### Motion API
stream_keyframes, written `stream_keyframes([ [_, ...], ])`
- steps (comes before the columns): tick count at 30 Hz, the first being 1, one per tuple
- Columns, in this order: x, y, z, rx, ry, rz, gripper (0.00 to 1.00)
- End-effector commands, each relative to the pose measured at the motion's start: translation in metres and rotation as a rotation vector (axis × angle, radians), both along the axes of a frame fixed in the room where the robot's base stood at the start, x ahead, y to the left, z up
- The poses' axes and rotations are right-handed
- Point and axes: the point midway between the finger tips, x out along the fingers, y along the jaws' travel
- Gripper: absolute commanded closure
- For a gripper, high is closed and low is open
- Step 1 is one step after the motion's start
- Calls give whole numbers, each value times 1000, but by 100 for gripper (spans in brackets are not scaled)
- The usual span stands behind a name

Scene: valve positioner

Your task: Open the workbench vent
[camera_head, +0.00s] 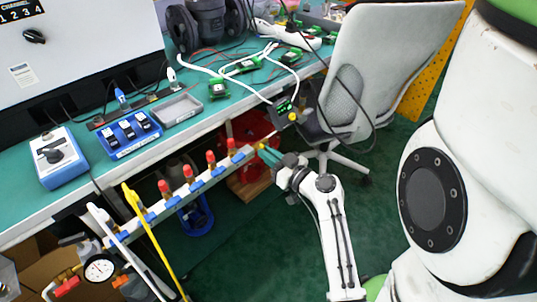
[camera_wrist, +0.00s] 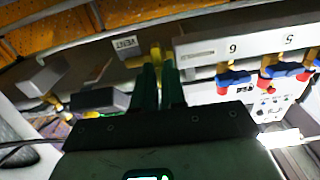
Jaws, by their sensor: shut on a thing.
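The workbench vent is marked by a small VENT label (camera_wrist: 125,43) in the wrist view. Right beside it is a yellow valve handle (camera_wrist: 156,52). My gripper (camera_wrist: 161,72) has its two green fingers closed on this yellow handle, and the fingers hide its lower part. In the head view my gripper (camera_head: 265,152) is at the far right end of the pale valve rail (camera_head: 232,163) along the bench front. A bit of yellow (camera_head: 262,146) shows at its fingertips. The handle's exact angle is hard to tell.
Several red-topped valves (camera_head: 211,160) with blue parts line the rail to the left. The green workbench (camera_head: 195,125) above holds boxes, boards and cables. A grey chair (camera_head: 385,60) stands just behind my gripper. Loose cables hang near it. Green floor is open below right.

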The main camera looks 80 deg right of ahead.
Motion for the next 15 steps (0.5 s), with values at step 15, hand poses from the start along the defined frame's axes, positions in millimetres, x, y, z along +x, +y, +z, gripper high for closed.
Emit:
stream_keyframes([
  [15,0,-1,0,318,-194,4,100],
])
